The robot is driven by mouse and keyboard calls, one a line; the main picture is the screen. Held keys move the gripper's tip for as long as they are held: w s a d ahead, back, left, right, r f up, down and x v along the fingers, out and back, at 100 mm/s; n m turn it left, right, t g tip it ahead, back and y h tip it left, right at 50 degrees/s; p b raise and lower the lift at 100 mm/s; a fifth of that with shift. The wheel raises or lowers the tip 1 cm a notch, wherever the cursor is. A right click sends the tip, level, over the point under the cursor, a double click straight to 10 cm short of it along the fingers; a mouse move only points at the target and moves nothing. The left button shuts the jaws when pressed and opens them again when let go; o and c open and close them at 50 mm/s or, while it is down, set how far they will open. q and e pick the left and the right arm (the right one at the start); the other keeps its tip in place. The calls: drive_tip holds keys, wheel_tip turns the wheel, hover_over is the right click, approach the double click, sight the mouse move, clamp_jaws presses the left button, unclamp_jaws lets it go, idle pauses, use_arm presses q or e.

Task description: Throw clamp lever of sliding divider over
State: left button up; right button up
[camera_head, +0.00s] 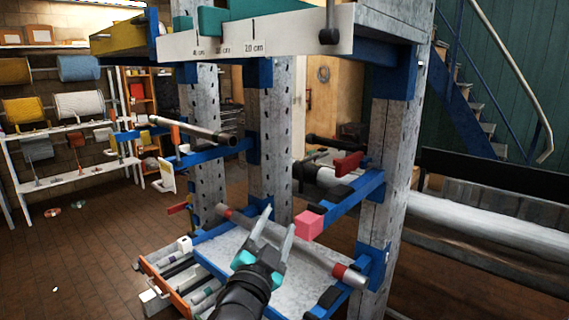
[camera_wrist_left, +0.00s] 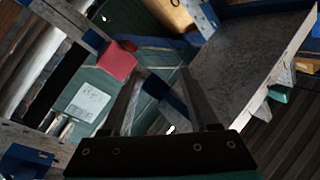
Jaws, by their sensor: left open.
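A dark lever with a round knob (camera_head: 329,30) hangs at the right end of the white scale board (camera_head: 285,38) on the upper shelf. It looks like the clamp lever, but I cannot tell for sure. My left gripper (camera_head: 279,218) is open and empty, low in front of the rack and well below the lever. In the left wrist view my open fingers (camera_wrist_left: 161,75) have nothing held between them. My right gripper is not in view.
A pink block (camera_head: 309,225) caps a blue arm just right of my left gripper. A grey bar with red collars (camera_head: 320,259) crosses the lower shelf. Metal posts (camera_head: 381,160) and blue brackets stand close around. Open floor (camera_head: 80,250) lies to the left.

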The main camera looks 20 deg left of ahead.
use_arm(q)
wheel_tip(320, 180, up, 15)
drive_tip(key=s+d+m+t+h, duration=0.1)
drive_tip(key=d+m+t+h, duration=0.2)
drive_tip(key=m+t+h, duration=0.1)
drive_tip(key=s+d+r+m+g+h+p, duration=0.1)
drive_tip(key=s+d+r+m+g+h, duration=0.35)
drive_tip(key=m, duration=0.65)
drive_tip(key=s+d+r+m+g+h, duration=0.2)
drive_tip(key=d+r+m+g+h, duration=0.35)
drive_tip(key=r+m+h, duration=0.35)
drive_tip(key=s+d+r+m+g+h+p, duration=0.1)
drive_tip(key=s+d+r+m+g+h, duration=0.4)
drive_tip(key=m, duration=0.7)
drive_tip(key=w+a+r+n+t+y, duration=0.1)
drive_tip(key=w+a+r+t+y, duration=0.1)
drive_tip(key=a+r+y, duration=0.3)
drive_tip(key=w+a+r+n+t+y, duration=0.1)
drive_tip(key=w+a+r+t+y, duration=0.2)
drive_tip(key=a+r+t+y, duration=0.2)
drive_tip(key=a+y, duration=0.3)
drive_tip(key=y, duration=0.1)
drive_tip(key=shift+a+r+t+y, duration=0.2)
drive_tip(key=shift+a+t+y, duration=0.1)
drive_tip(key=shift+y, duration=0.05)
drive_tip(key=shift+s, duration=0.1)
drive_tip(key=shift+p+x, duration=2.35)
drive_tip(key=shift+x, duration=2.4)
